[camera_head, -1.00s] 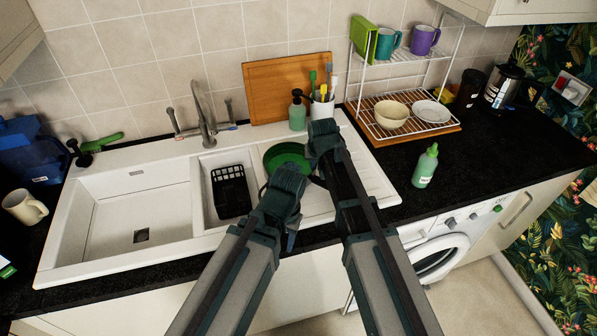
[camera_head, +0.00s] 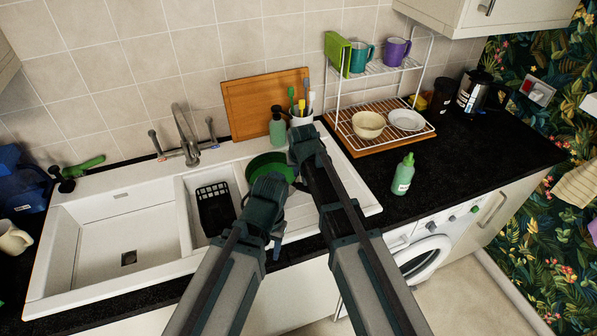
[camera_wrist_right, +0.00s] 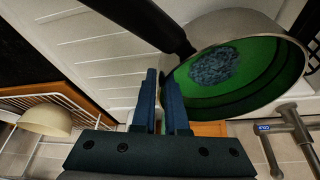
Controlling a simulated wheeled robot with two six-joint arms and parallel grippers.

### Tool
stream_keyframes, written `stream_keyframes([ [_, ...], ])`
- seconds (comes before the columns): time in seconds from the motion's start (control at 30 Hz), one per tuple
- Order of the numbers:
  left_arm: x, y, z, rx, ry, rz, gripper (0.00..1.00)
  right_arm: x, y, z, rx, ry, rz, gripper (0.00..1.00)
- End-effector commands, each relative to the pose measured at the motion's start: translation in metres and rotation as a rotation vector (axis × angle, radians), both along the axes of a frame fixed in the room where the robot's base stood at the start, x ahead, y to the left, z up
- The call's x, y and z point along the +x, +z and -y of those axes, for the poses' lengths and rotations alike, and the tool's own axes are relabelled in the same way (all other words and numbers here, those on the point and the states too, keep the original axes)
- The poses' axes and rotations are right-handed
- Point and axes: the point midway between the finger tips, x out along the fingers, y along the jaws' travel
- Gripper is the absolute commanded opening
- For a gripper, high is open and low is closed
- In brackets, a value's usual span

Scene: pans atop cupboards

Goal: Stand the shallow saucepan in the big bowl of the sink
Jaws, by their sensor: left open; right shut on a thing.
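The shallow saucepan (camera_head: 270,163) has a green inside and sits over the drainer side of the white sink, right of the small bowl. In the right wrist view, the saucepan (camera_wrist_right: 260,95) shows a grey outer wall, a black handle and a bluish scouring-pad-like patch inside. The big bowl (camera_head: 125,245) of the sink is empty, at the left.
A black basket (camera_head: 215,208) stands in the small bowl. The tap (camera_head: 188,140) rises behind the sink. A soap dispenser (camera_head: 277,128) and brush pot (camera_head: 301,118) stand behind the pan. A green bottle (camera_head: 403,175) and dish rack (camera_head: 385,125) are to the right.

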Motion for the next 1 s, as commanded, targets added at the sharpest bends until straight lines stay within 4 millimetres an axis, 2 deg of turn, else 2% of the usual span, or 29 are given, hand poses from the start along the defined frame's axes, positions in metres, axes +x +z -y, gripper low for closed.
stream_keyframes([
  [0.03, 0.000, 0.000, 0.000, 0.000, 0.000, 0.000, 0.50, -0.013, 0.000, 0.013, -0.001, -0.005, -0.001, 0.00],
  [0.1, 0.000, 0.002, 0.000, 0.000, 0.000, 0.000, 0.50, -0.024, 0.002, 0.024, -0.001, -0.005, -0.001, 0.00],
  [0.5, 0.000, 0.010, 0.000, 0.000, 0.000, 0.000, 0.50, -0.084, 0.010, 0.094, 0.000, -0.005, 0.000, 0.00],
  [0.73, 0.000, 0.012, 0.000, 0.000, -0.001, 0.000, 0.50, -0.100, 0.012, 0.114, 0.000, -0.003, 0.000, 0.00],
  [1.0, 0.000, 0.011, 0.000, 0.000, 0.000, 0.000, 0.50, -0.104, 0.011, 0.120, 0.000, -0.001, 0.000, 0.00],
])
